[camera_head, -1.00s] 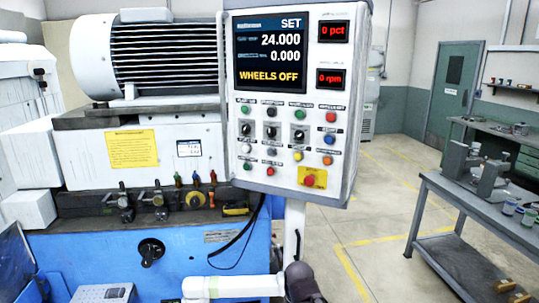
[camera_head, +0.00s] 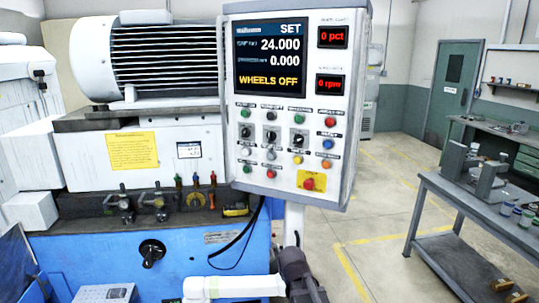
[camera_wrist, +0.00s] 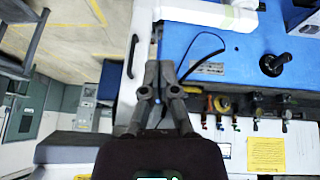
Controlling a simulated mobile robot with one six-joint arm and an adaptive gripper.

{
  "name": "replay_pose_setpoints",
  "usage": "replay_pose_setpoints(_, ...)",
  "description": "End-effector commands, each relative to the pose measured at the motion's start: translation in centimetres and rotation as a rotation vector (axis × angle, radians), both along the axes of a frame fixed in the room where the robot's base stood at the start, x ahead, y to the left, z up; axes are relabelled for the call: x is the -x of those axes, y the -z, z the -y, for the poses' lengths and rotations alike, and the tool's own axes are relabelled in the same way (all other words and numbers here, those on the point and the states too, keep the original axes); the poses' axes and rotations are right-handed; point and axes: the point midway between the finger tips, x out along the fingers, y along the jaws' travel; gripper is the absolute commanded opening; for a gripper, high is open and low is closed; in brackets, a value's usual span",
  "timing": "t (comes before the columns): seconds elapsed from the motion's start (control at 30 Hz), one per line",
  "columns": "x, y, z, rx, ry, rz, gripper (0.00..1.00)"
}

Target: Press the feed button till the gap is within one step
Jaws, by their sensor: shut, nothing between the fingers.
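The control panel (camera_head: 283,175) in the head view carries a screen (camera_head: 270,55) reading SET, 24.000, 0.000 and WHEELS OFF. The small labels beside the numbers are hard to read. Below are coloured buttons, among them a green button (camera_head: 245,112), a blue button (camera_head: 327,144) and a yellow button (camera_head: 297,159). Their labels are too small to read, so I cannot tell which is the feed button. My gripper (camera_wrist: 158,68) is shut and empty in the wrist view. Its fingers are apart from the panel's buttons, which do not show there.
Two red readouts show 0 pct (camera_head: 332,35) and 0 rpm (camera_head: 329,84). A red stop button (camera_head: 308,184) sits on a yellow plate. The blue machine (camera_head: 100,250) stands left. A workbench (camera_head: 440,195) stands right, with free floor between.

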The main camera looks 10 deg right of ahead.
Motion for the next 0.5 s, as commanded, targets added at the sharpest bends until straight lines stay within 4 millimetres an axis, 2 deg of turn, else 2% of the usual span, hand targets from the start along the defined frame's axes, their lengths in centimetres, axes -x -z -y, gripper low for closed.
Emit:
replay_pose_setpoints(0.03,-1.5,-1.0,0.0,0.009,-0.007,0.045,0.00)
replay_pose_setpoints(0.1,-3.2,-2.1,0.0,0.025,-0.020,0.113,0.00)
replay_pose_setpoints(0.5,-11.9,-9.6,-0.7,0.106,-0.104,0.499,0.00)
